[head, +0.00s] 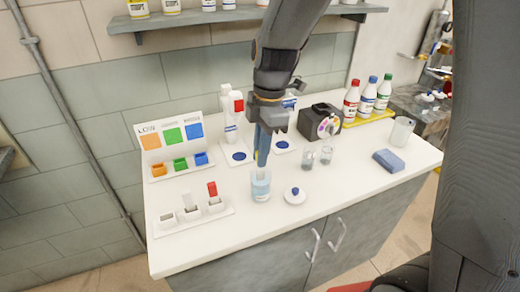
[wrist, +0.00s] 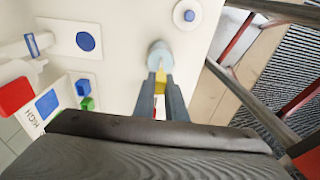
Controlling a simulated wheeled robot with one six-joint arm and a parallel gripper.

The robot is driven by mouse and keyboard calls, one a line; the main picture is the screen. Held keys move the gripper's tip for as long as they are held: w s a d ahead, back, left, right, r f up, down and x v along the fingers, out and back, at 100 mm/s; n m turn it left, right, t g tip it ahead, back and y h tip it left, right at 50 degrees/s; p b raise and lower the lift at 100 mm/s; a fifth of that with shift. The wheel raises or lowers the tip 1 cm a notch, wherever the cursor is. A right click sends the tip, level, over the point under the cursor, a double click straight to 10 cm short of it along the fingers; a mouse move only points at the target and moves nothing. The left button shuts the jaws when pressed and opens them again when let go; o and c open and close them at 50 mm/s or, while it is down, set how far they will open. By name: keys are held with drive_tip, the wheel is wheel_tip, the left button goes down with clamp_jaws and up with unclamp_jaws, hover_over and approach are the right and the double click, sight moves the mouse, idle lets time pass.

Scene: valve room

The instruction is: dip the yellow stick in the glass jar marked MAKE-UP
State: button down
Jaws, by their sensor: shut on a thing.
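My gripper (head: 262,152) points down over the front of the white counter and is shut on the yellow stick (wrist: 160,78). Only a short piece of the stick shows between the fingers (wrist: 161,98) in the wrist view. The glass jar (head: 260,188), holding pale blue liquid, stands directly below; it also shows just beyond the fingertips in the wrist view (wrist: 159,50). The stick's lower end is at the jar's mouth; I cannot tell how far inside it is. No marking on the jar is readable.
A white lid with a blue knob (head: 294,196) lies right of the jar. Two small glasses (head: 308,160), a black device (head: 319,122) and a blue sponge (head: 388,160) stand further right. A white tray with small bins (head: 192,222) lies left. Capped bottles (head: 368,98) stand at the back right.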

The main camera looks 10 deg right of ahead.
drive_tip(key=shift+f+b, duration=1.05)
drive_tip(key=shift+f, duration=0.85)
idle(1.0)
drive_tip(key=shift+r+p, duration=4)
drive_tip(key=shift+r, duration=1.5)
